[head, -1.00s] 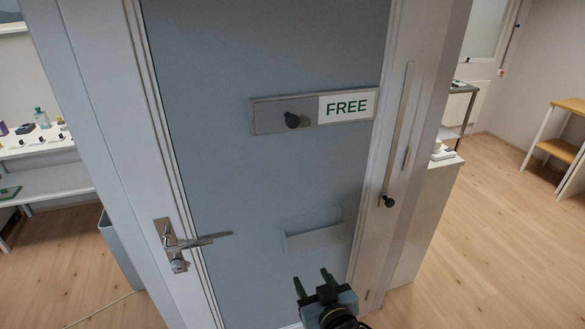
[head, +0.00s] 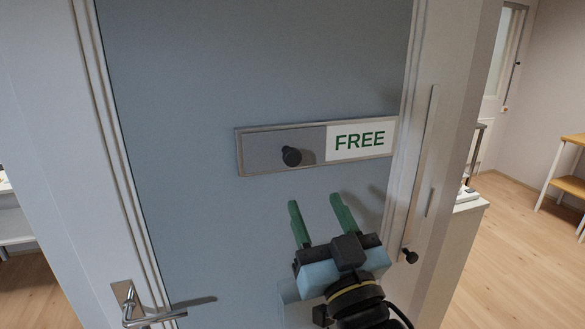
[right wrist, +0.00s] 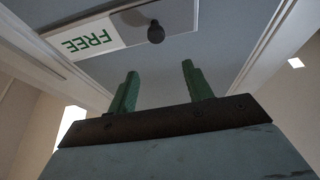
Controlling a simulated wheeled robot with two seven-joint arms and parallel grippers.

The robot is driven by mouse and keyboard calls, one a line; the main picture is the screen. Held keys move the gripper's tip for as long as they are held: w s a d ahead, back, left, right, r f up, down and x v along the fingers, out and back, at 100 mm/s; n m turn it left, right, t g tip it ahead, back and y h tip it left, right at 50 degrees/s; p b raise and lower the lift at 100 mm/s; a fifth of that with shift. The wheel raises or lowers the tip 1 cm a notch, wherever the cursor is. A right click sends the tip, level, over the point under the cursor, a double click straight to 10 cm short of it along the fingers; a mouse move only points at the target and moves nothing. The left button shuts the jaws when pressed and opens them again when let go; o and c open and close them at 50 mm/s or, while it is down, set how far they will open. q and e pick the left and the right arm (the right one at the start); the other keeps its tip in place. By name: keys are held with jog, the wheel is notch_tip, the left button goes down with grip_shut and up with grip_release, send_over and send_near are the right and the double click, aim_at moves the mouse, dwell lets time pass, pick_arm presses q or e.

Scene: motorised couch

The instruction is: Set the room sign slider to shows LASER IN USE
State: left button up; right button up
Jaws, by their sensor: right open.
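The room sign (head: 262,153) is a flat framed plate on the blue-grey door, reading FREE in green on white at its right part. A grey slider panel covers its left part, with a round black knob (head: 291,156) on it. In the right wrist view the sign (right wrist: 95,45) appears upside down, with the knob (right wrist: 155,32) beyond the fingers. My right gripper (head: 318,222) is open and empty, its green fingers pointing up, below the knob and apart from it. It also shows in the right wrist view (right wrist: 159,88). My left gripper is not in view.
A metal door handle (head: 150,305) sticks out at lower left. A vertical rail with a black knob (head: 410,256) is on the frame at right. A white cabinet (head: 470,200) and a wooden shelf stand farther right. The door around the sign is clear.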

aim_at(294, 159)
pick_arm(q)
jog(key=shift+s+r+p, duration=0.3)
jog(key=shift+p, duration=0.45)
pick_arm(e)
jog(key=x, duration=0.4)
jog(key=f+x, duration=0.1)
jog(key=x, duration=0.8)
jog(key=shift+w, duration=0.65)
jog(key=shift+f, duration=0.1)
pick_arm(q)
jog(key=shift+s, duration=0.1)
pick_arm(e)
grip_shut()
